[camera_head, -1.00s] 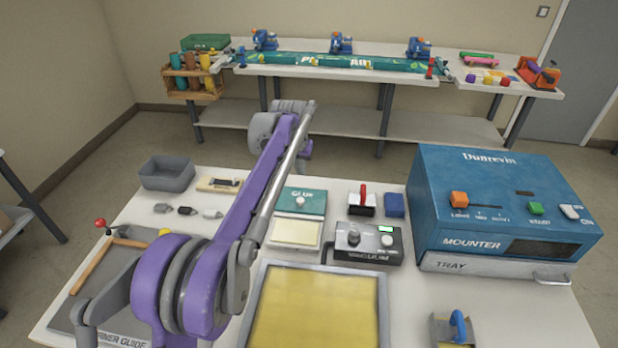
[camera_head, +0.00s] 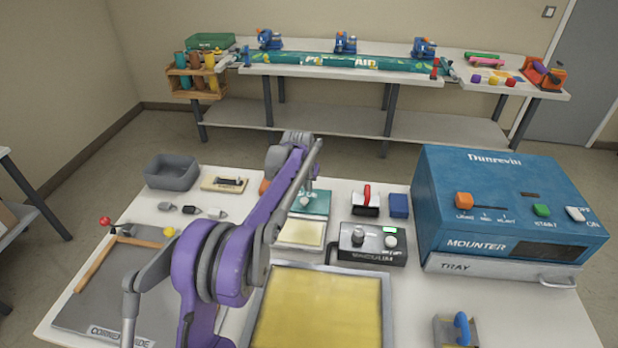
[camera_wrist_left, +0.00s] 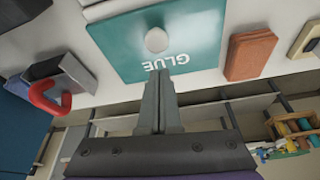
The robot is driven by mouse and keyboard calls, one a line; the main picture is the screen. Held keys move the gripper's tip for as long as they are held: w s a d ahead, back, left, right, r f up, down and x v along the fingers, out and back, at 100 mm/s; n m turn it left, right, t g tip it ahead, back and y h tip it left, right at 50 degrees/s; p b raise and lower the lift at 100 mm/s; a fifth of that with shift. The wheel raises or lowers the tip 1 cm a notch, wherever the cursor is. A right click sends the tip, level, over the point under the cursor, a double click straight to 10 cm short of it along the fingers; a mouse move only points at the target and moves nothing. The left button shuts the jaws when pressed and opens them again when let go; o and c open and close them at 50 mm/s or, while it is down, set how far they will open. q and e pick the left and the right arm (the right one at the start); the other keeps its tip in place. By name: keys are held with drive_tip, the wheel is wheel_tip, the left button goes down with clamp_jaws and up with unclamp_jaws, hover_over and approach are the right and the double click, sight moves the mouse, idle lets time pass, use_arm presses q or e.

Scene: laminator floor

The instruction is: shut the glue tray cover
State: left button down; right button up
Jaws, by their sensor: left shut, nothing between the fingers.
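The glue tray (camera_head: 300,234) sits on the near table with its pale yellow inside showing, so it is uncovered. Its teal cover (camera_head: 318,204), marked GLUE, is just behind it and also fills the top of the left wrist view (camera_wrist_left: 122,45). A white knob (camera_wrist_left: 156,40) stands on the cover. My left gripper (camera_wrist_left: 161,76) is shut and empty, its fingertips by the cover's far edge beside the lettering. I cannot tell whether they touch it. In the head view my arm hides the fingertips and part of the cover. My right gripper is not in view.
A vacuum control box (camera_head: 372,243) stands right of the tray, and the blue mounter (camera_head: 500,205) farther right. A red-handled tool (camera_head: 366,201) and brown block (camera_wrist_left: 249,54) flank the cover. A yellow-topped frame (camera_head: 320,310) lies in front.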

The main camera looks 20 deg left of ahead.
use_arm(q)
drive_tip(key=shift+s+f, duration=0.1)
drive_tip(key=shift+s, duration=0.65)
drive_tip(key=shift+s+d, duration=0.1)
drive_tip(key=shift+s+f, duration=0.1)
drive_tip(key=shift+s, duration=0.25)
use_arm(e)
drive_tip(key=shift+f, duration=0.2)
use_arm(q)
drive_tip(key=s+d, duration=0.1)
drive_tip(key=s, duration=0.3)
drive_tip(key=s+d+b, duration=0.1)
drive_tip(key=s, duration=0.3)
drive_tip(key=s+d+b, duration=0.1)
drive_tip(key=s, duration=0.3)
drive_tip(key=shift+d, duration=0.15)
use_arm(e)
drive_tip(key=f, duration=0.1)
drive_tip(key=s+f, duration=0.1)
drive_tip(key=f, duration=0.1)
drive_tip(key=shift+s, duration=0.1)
use_arm(q)
drive_tip(key=shift+w, duration=0.1)
